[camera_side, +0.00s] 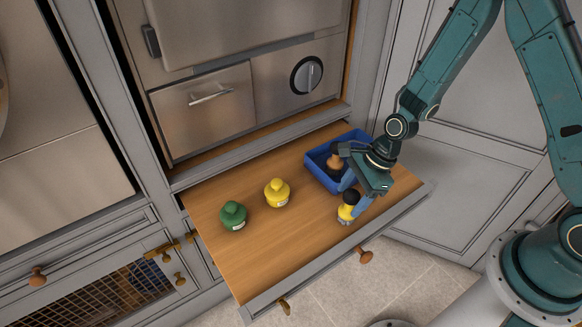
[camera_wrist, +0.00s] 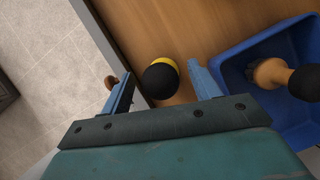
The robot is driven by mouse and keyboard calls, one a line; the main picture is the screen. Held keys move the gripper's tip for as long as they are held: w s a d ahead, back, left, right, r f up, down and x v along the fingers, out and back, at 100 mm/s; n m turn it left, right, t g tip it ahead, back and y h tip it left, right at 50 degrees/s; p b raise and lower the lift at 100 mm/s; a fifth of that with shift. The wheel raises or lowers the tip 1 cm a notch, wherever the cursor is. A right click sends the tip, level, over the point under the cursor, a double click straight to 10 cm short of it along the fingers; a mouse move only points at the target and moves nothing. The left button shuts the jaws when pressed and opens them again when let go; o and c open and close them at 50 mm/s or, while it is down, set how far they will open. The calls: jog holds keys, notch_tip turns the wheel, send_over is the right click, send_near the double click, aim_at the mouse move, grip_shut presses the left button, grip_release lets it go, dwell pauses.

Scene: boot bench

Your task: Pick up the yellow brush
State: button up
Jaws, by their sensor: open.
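The yellow brush (camera_side: 346,211) stands upright near the front right of the wooden pull-out board, with a black top and a yellow lower part. In the wrist view its black top (camera_wrist: 160,82) lies between the two fingers, with a yellow rim showing behind it. My gripper (camera_side: 354,196) is open, its blue fingers on either side of the brush. In the wrist view the gripper (camera_wrist: 160,85) shows a gap between each finger and the brush, and nothing is held.
A blue tray (camera_side: 312,161) stands behind the gripper, holding a brown brush with a black end (camera_wrist: 303,83). A yellow bottle (camera_side: 277,192) and a green bottle (camera_side: 233,215) stand on the board (camera_side: 290,240) to the left. The board's front edge is close to the brush.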

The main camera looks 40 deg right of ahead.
aim_at(344, 211)
jog(key=shift+x, duration=1.85)
jog(key=shift+d, duration=0.1)
jog(key=shift+c, duration=0.4)
jog(key=c, duration=1)
